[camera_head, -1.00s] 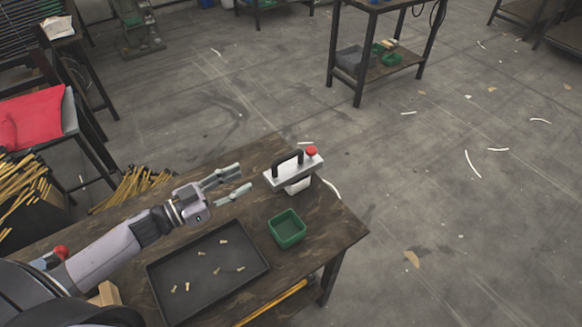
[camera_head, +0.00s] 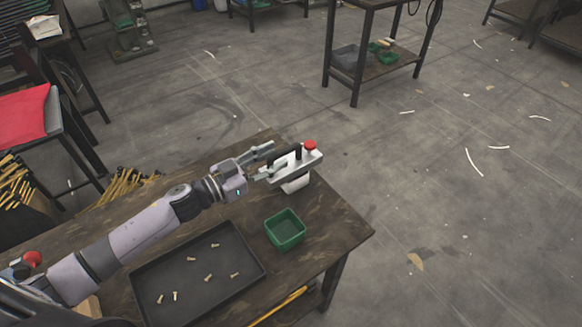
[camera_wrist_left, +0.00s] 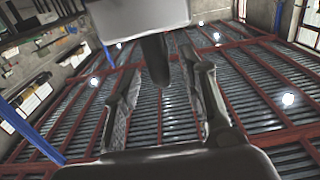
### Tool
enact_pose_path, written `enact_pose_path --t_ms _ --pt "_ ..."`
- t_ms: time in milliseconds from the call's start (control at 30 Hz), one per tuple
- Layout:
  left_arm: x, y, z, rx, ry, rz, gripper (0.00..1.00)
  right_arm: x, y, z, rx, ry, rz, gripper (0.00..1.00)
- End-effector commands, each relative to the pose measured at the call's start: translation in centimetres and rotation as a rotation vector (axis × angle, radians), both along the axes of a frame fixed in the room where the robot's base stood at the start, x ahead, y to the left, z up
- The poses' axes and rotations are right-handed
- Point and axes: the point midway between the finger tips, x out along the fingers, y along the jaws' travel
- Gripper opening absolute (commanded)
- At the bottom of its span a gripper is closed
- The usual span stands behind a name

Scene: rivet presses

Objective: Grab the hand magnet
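The hand magnet (camera_head: 296,176) is a pale metal block with a black handle on top and a red knob (camera_head: 310,145). It stands on the dark wooden table near its far edge. My left gripper (camera_head: 272,159) is at the handle's left end, its fingers spread. In the left wrist view, the magnet's grey body (camera_wrist_left: 125,20) is at the top, and its black handle (camera_wrist_left: 156,62) reaches between the two open fingers. The fingers show gaps to the handle on both sides. My right gripper is not in view.
On the table (camera_head: 335,225), a green bin (camera_head: 285,231) stands just in front of the magnet. A black tray (camera_head: 150,262) with several small brass rivets lies to its left. Open floor lies beyond the table's right edge.

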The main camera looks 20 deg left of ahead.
Motion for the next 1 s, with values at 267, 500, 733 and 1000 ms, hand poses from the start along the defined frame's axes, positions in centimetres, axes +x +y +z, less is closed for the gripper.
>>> enact_pose_path --t_ms 267,500,733,1000 --pt "1.5 -1.1 -0.2 0.0 -0.002 -0.001 0.38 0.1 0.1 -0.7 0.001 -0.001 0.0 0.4" --pt "4.3 -2.9 -0.2 0.0 -0.003 0.0 0.38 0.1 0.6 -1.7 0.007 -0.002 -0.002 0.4" --pt "5.0 -3.6 -0.2 0.001 -0.001 -0.001 0.38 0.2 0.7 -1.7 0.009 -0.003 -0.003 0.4" --pt "5.0 -3.5 -0.2 0.0 0.0 -0.001 0.29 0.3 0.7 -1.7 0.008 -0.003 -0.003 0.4"
